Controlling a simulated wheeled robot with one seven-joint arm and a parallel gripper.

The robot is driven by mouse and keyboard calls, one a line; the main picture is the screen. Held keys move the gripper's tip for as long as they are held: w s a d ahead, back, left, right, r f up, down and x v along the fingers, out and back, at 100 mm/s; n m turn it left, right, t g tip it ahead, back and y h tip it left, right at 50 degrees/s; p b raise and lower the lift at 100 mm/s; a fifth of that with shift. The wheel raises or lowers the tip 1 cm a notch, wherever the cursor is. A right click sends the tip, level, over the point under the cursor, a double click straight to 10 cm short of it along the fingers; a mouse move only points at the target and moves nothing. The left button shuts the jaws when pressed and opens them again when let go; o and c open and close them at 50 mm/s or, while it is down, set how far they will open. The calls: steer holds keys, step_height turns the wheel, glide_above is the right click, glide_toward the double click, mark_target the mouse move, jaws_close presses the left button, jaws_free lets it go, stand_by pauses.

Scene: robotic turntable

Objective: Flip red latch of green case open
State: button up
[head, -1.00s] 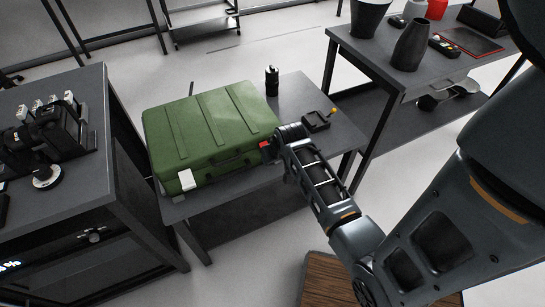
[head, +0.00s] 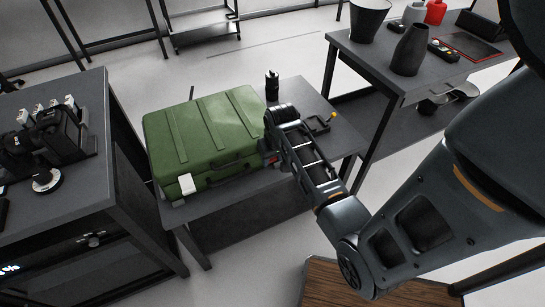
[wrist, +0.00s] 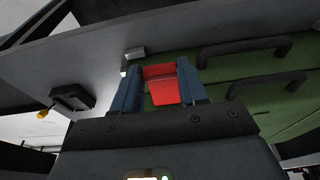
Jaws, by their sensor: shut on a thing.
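The green case (head: 210,125) lies on a low dark table, its lid looking closed. Its front carries a dark handle (head: 228,162) and a pale latch (head: 188,183) near the left corner. My gripper (wrist: 161,70) is at the case's front right corner. In the wrist view its two blue-grey fingers stand either side of the red latch (wrist: 164,91), shut on it. In the head view my gripper's body hides most of the latch and that corner. The case front with two dark handles shows at the right of the wrist view.
A black cylindrical object (head: 272,86) stands behind the case. A small dark holder with a yellow knob (head: 333,115) lies to the right on the same table. Other tables stand at left (head: 75,185) and right (head: 400,85).

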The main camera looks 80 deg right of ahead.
steer(key=o, duration=1.1)
steer(key=shift+c, duration=0.2)
steer(key=v, duration=0.7)
steer(key=shift+r, duration=0.4)
steer(key=shift+a+f, duration=0.1)
steer(key=shift+a, duration=0.05)
steer(key=s+a+n+t+h+b, duration=0.1)
steer(key=a+n+t, duration=0.2)
steer(key=a, duration=0.6)
steer(key=s+a+n+t+h, duration=0.1)
steer(key=s+a+n+t, duration=0.15)
steer(key=a, duration=0.75)
steer(key=s+a+r+n+t+y, duration=0.2)
steer(key=s+a+r+t, duration=0.2)
steer(key=r, duration=0.5)
steer(key=s+a+r+n+t+y, duration=0.2)
steer(key=s+a+r, duration=0.3)
steer(key=a+r, duration=0.4)
steer(key=shift+s+t, duration=0.35)
steer(key=shift+t, duration=0.5)
